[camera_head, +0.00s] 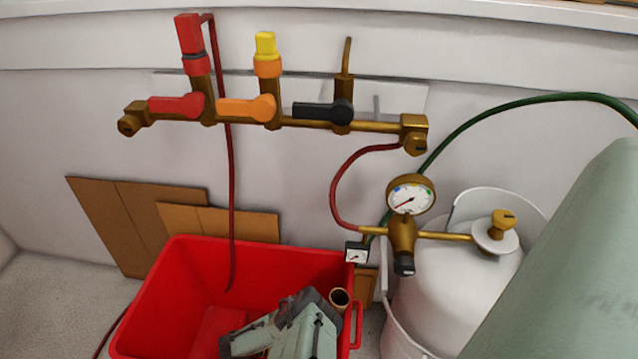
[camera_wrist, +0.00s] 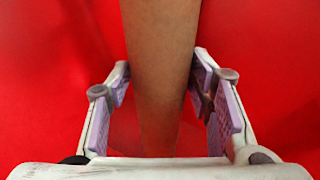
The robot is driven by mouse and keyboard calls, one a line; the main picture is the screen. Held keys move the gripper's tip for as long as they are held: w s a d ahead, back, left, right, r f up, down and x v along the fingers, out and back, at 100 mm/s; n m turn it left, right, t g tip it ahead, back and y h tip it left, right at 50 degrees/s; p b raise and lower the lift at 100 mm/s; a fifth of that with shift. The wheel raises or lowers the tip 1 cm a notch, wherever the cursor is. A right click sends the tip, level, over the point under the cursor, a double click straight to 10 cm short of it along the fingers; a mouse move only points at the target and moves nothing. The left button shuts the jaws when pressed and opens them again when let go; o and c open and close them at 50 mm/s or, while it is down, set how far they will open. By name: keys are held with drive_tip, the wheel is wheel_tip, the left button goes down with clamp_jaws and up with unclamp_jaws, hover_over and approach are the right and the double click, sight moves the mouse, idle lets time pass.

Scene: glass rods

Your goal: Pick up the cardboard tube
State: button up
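The cardboard tube (camera_head: 339,298) shows only its brown open end in the head view, at the right side of the red crate. In the wrist view the brown tube (camera_wrist: 160,65) runs down between the two fingers and narrows toward the bottom. Red shows between the pads and the lower part of the tube. In the head view my gripper (camera_head: 290,330) is down in the crate, beside the tube; its fingertips are hidden.
The red crate (camera_head: 185,290) surrounds my gripper and the tube. Flat cardboard pieces (camera_head: 130,225) lean on the wall behind it. A white gas cylinder (camera_head: 455,280) with a gauge (camera_head: 411,195) stands close on the right. A pipe with valves (camera_head: 300,123) and a red hose (camera_head: 231,190) hang above.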

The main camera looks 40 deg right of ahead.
drive_tip(key=c, duration=0.8)
drive_tip(key=shift+o, duration=0.2)
drive_tip(key=shift+r, duration=0.1)
